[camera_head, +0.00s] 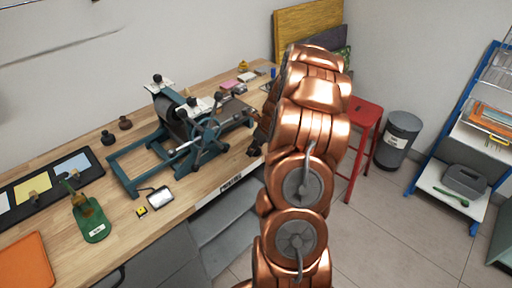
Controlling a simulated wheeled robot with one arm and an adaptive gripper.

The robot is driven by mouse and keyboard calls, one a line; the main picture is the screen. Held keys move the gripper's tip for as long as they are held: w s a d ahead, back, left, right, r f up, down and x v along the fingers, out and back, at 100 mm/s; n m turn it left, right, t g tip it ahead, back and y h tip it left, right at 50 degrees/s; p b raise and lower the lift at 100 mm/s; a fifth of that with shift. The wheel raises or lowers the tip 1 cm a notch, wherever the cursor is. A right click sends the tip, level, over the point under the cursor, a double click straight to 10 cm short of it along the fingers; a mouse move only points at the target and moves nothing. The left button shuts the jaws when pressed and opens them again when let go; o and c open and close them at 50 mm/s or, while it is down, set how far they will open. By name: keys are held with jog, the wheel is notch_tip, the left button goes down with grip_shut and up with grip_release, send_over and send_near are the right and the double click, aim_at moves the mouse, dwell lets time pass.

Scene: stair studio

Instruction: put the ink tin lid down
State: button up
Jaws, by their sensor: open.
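My gripper (256,147) shows only as a small dark shape at the bench's front edge, to the right of the blue press. My copper-coloured arm covers much of it. It is open, and I see nothing held in it. I cannot make out the ink tin lid for certain. A small silvery, dark-rimmed object (160,197) lies on the bench in front of the press, apart from my gripper. I cannot tell whether it belongs to the ink tin.
The wooden bench (135,187) carries the press (190,130), a green-based tool (90,218), a black tray (98,167), dark knobs, a yellow item and an orange sheet (27,262). A red stool (363,112), grey bin (400,135) and blue rack stand right.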

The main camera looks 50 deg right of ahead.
jog(key=b+v, duration=0.2)
jog(key=v, duration=1)
jog(key=shift+b, duration=0.4)
jog(key=s+a+r+n+g+y, duration=0.1)
jog(key=s+a+r+n+g, duration=0.15)
jog(key=a+n, duration=0.85)
jog(key=s+a+r+n+g, duration=0.1)
jog(key=s+a+n, duration=0.35)
jog(key=a, duration=1.25)
jog(key=s+a+n+g+h, duration=0.1)
jog(key=s+a+n, duration=0.4)
jog(key=s+n, duration=0.4)
jog(key=s+a+n+g, duration=0.1)
jog(key=s+a+n, duration=0.4)
jog(key=s+n, duration=0.4)
jog(key=shift+f+g+h, duration=0.35)
jog(key=shift+f+h, duration=0.05)
jog(key=shift+f, duration=0.05)
jog(key=shift+s+a+n, duration=0.1)
jog(key=shift+n, duration=0.15)
